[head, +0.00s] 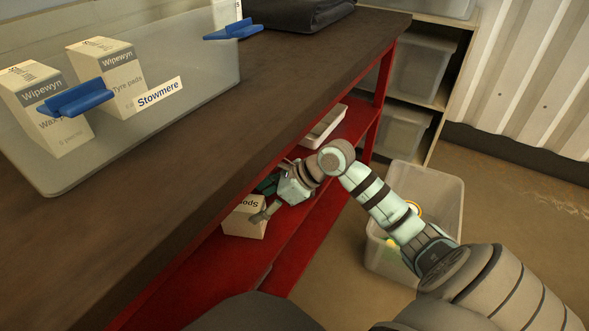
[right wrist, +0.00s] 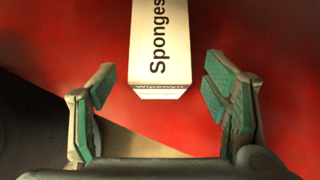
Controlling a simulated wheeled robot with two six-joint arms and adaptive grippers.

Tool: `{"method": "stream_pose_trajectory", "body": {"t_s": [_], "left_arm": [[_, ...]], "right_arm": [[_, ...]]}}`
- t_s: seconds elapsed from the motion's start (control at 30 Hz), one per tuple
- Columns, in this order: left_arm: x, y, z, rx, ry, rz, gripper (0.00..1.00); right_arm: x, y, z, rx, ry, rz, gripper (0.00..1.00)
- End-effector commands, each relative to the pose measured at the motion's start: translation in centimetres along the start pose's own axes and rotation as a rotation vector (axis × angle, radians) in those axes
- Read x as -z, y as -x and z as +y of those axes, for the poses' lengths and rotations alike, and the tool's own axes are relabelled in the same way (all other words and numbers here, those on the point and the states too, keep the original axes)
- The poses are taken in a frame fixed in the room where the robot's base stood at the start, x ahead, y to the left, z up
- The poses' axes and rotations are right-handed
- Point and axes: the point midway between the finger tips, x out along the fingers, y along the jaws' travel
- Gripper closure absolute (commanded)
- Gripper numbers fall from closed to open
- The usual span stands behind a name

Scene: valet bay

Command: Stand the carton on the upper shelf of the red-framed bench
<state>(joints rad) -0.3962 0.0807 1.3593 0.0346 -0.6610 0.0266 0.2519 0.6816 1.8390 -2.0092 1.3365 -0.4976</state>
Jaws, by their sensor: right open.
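The carton (head: 245,218) is pale, with "Spo" showing upside down in the head view. It stands on a red shelf (head: 287,215) of the red-framed bench, under the dark worktop (head: 290,85). In the right wrist view the carton (right wrist: 160,45) reads "Sponges" and lies ahead of and between my spread fingers, with a gap on each side. My right gripper (head: 262,200) is open and empty beside the carton; its fingers hide part of the shelf. My left gripper is out of view.
A clear bin (head: 200,75) with Wipewyn cartons stands on the worktop. A white tray (head: 322,127) sits farther along the red shelf. A clear tub (head: 440,200) is on the floor at the right. A rack with bins (head: 415,70) stands behind. A lower red level (head: 295,262) shows below.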

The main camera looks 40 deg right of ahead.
Motion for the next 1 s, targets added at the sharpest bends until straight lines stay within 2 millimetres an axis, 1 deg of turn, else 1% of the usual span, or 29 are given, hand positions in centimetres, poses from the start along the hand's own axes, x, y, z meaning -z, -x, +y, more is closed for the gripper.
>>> {"method": "stream_pose_trajectory", "body": {"t_s": [0.03,0.2,0.27,0.37,0.53,1.0], "left_arm": [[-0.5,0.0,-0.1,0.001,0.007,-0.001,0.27],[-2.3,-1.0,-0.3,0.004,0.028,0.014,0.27],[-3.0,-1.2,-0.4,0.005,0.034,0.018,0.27],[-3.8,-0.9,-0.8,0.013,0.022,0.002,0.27],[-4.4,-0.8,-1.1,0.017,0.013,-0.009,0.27],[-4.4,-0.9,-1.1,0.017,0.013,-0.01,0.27]], "right_arm": [[1.0,1.3,-0.1,0.003,0.002,0.011,0.3],[4.0,4.3,0.0,-0.001,0.001,0.01,0.3],[4.8,5.1,0.0,-0.001,0.001,0.01,0.3],[5.8,6.0,0.1,-0.002,0.0,0.004,0.3],[6.4,6.5,0.0,0.001,0.001,-0.001,0.3],[6.4,6.4,0.0,0.001,-0.001,-0.003,0.3]]}}
